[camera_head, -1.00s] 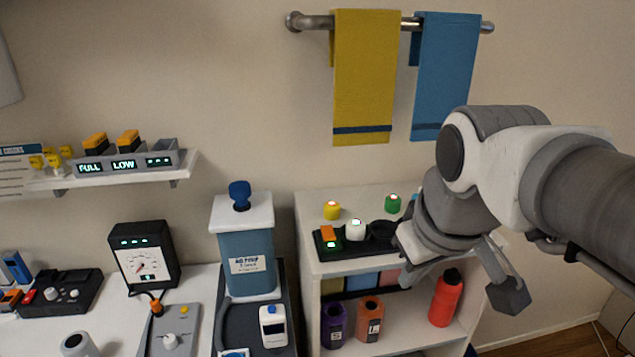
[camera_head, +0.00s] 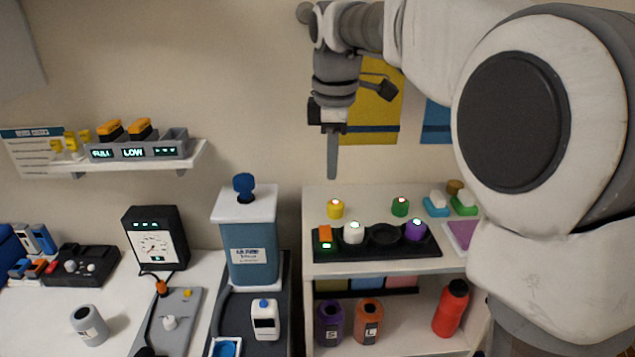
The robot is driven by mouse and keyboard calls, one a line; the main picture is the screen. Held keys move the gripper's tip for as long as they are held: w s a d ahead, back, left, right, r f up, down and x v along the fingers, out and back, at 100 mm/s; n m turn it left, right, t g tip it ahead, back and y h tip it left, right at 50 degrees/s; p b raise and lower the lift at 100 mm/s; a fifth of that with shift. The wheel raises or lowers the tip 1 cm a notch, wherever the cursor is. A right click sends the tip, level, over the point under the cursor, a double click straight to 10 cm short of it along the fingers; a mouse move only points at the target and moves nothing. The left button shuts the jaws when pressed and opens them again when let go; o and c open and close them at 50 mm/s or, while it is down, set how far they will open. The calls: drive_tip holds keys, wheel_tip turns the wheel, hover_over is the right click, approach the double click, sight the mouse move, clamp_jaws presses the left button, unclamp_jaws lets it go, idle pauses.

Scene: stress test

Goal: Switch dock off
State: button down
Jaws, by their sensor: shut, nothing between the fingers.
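The black dock (camera_head: 362,248) lies on top of the white shelf unit at the right. An orange switch (camera_head: 325,232) sits at its left end, with a lit green indicator (camera_head: 326,246) in front of it. A white lamp-like unit (camera_head: 353,233) and a purple one (camera_head: 415,230) sit in the dock with glowing tops. An empty round socket (camera_head: 385,235) is between them. My gripper (camera_head: 332,174) points down, shut and empty, above and apart from the dock's left end in the picture. Its exact depth is unclear.
A yellow unit (camera_head: 335,210) and a green unit (camera_head: 400,206) stand behind the dock. A blue tank with a white lid (camera_head: 248,218) stands to its left. Towels (camera_head: 380,105) hang behind my arm. A red bottle (camera_head: 451,308) is on the lower shelf.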

drive_tip(key=shift+w+a+f+n, duration=0.15)
drive_tip(key=shift+w+a+n, duration=0.2)
drive_tip(key=shift+w+n, duration=0.35)
approach(325, 229)
drive_tip(key=f, duration=0.2)
drive_tip(key=w+f, duration=0.1)
drive_tip(key=f, duration=0.2)
drive_tip(key=shift+f+b, duration=0.15)
drive_tip(key=shift+b, duration=0.15)
drive_tip(key=shift+w+f, duration=0.1)
drive_tip(key=shift+f, duration=0.6)
drive_tip(key=shift+w+f, duration=0.15)
drive_tip(key=shift+f, duration=0.15)
drive_tip(key=shift+s+f, duration=0.15)
drive_tip(key=shift+s, duration=0.05)
